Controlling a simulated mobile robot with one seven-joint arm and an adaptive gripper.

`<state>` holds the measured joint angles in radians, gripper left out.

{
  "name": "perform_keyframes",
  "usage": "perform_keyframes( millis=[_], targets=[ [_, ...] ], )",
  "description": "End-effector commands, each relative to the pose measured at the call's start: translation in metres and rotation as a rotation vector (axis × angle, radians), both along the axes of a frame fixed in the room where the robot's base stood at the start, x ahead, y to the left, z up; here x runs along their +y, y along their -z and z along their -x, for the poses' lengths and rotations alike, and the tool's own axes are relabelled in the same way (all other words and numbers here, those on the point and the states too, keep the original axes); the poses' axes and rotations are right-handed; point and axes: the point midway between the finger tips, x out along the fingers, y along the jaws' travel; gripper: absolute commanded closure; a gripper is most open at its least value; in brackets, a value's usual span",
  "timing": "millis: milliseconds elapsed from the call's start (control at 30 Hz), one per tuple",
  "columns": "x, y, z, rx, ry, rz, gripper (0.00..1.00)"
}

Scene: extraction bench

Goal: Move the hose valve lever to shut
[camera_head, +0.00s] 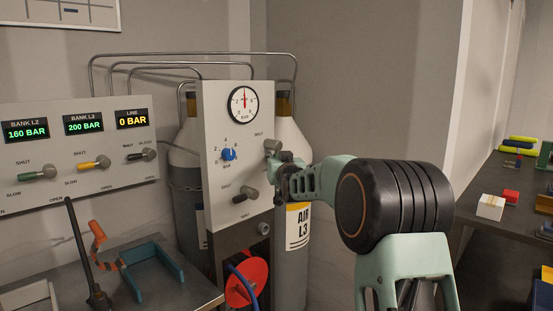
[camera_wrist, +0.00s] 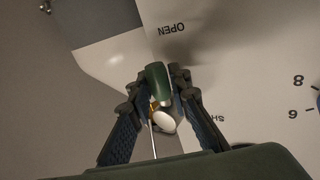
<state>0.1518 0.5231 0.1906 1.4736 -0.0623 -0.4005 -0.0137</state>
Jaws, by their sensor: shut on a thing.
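The gauge panel (camera_head: 235,130) stands in the middle of the head view. A valve with a grey hub (camera_head: 272,146) sits at its upper right, beside a SHUT label. My gripper (camera_head: 281,163) is at this valve. In the wrist view, my gripper (camera_wrist: 160,82) is shut on the green lever (camera_wrist: 157,84), one finger on each side. A pale round part (camera_wrist: 165,121) shows just below the lever. The lever's end lies below the upside-down OPEN label; a partly hidden SHUT label is to the lower right. In the head view, my gripper hides most of the lever.
A second, dark lever (camera_head: 246,194) and a blue knob (camera_head: 229,154) are on the same panel. A red reel (camera_head: 246,283) with blue hose hangs below. Gas cylinders (camera_head: 292,240) stand behind. The left panel (camera_head: 75,190) reads LINE 0 BAR. A bench with tools is lower left.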

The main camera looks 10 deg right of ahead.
Motion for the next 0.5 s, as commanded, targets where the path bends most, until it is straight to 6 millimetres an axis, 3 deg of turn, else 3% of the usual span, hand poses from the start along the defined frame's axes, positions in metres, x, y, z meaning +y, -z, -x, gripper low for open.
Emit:
perform_keyframes(
  millis=[500],
  targets=[
    [0.0102,-0.0076,0.0086,0.221,0.002,-0.304,1.0]
  ],
)
